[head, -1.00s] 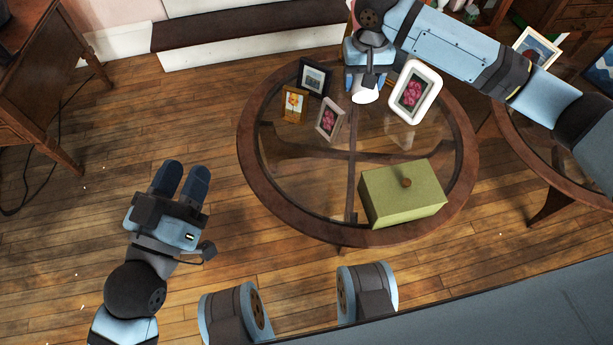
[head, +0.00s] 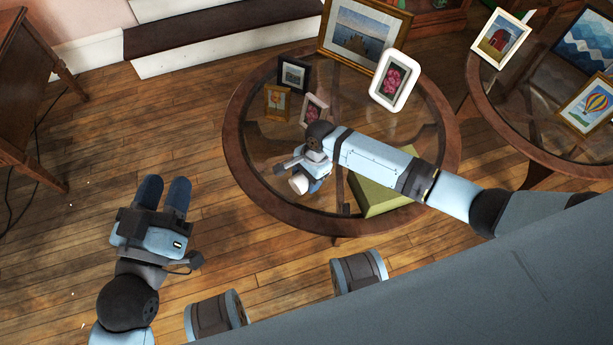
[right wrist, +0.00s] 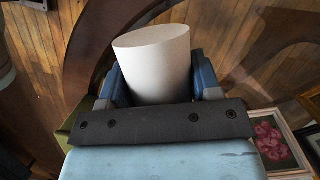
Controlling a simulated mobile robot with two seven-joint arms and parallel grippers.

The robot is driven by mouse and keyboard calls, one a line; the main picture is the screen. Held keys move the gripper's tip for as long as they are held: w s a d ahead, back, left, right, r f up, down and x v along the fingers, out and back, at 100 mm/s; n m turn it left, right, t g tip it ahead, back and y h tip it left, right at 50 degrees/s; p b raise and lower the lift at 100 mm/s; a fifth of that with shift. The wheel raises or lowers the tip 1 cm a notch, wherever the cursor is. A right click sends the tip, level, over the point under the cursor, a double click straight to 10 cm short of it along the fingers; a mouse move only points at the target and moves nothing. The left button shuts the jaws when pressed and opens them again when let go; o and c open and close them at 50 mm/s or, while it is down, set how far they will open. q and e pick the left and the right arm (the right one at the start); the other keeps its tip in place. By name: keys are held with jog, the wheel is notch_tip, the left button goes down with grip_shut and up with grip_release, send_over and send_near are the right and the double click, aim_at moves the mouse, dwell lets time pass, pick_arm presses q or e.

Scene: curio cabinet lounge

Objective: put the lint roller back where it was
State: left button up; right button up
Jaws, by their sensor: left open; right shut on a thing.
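The lint roller (right wrist: 152,62) shows in the right wrist view as a white cylinder between my right gripper's blue fingers. My right gripper (head: 310,181) is shut on it. In the head view only the lint roller's white end (head: 299,184) shows, over the front left part of the round glass-topped table (head: 239,172). I cannot tell whether it touches the glass. My left gripper (head: 163,194) is open and empty over the wooden floor, left of the table.
A green box (head: 375,203) stands on the table, partly hidden by my right arm. Several picture frames stand at the table's back, including a white one (head: 394,80) and a large one (head: 364,34). A second round table (head: 482,98) with framed pictures is at right.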

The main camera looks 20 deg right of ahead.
aim_at(304, 195)
jog(key=shift+f+b, duration=0.8)
jog(key=shift+f, duration=0.1)
notch_tip(304, 195, down, 3)
jog(key=b, duration=0.5)
pick_arm(q)
notch_tip(304, 195, down, 8)
jog(key=d+m+g+h+b, duration=0.1)
jog(key=g, duration=0.1)
jog(key=shift+d+r+g, duration=0.15)
jog(key=shift+r+g, duration=0.1)
jog(key=shift+g, duration=0.15)
pick_arm(e)
jog(key=shift+f, duration=0.4)
pick_arm(q)
jog(key=shift+w+r, duration=0.1)
pick_arm(e)
jog(key=shift+f, duration=0.6)
jog(key=o, duration=1.1)
jog(key=shift+o, duration=0.2)
jog(key=p+v, duration=0.6)
jog(key=v, duration=0.7)
jog(key=shift+d+r+p, duration=0.1)
jog(key=shift+r+p, duration=0.25)
jog(key=shift+p, duration=0.05)
pick_arm(q)
notch_tip(304, 195, up, 9)
jog(key=n+t, duration=0.1)
jog(key=t, duration=0.2)
jog(key=shift+s+a+t, duration=0.3)
jog(key=shift+t, duration=0.1)
